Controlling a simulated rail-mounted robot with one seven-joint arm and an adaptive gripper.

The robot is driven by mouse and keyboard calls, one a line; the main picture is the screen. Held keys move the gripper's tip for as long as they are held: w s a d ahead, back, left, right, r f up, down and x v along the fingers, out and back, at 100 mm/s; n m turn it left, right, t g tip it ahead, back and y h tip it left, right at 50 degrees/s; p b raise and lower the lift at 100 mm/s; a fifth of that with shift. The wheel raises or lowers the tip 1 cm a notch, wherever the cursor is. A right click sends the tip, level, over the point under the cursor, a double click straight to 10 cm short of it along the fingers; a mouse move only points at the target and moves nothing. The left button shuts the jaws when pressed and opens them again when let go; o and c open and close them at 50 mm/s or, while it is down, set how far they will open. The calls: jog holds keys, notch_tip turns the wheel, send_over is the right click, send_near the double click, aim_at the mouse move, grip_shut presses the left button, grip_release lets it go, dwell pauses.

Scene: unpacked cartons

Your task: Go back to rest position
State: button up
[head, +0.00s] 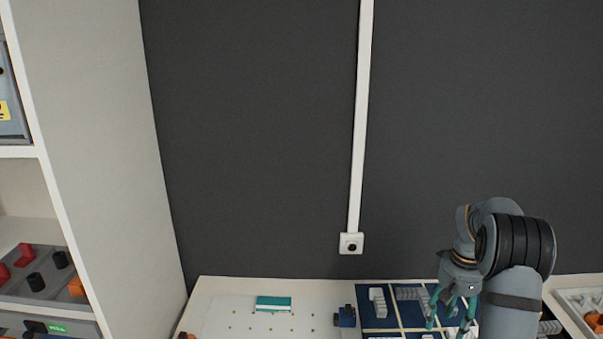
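My gripper (450,316) is at the lower right in the head view, pointing down over the dark blue divided tray (377,297). Its two teal fingers are spread apart, and I see nothing held between them. The fingertips are low over the tray's right part; I cannot tell whether they touch anything. My arm hides part of the tray's right side.
The tray holds light grey pieces (377,301). A dark blue piece (345,316) stands left of it, and a teal-and-white block (273,304) lies on a white dotted board (222,318). Shelves (66,190) stand left; another tray (577,308) is right. The space before the dark wall is clear.

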notch_tip(320, 180, down, 12)
jog(key=shift+s+r, duration=0.1)
jog(key=shift+s, duration=0.05)
notch_tip(320, 180, up, 11)
jog(key=p, duration=0.9)
jog(key=shift+w+f, duration=0.2)
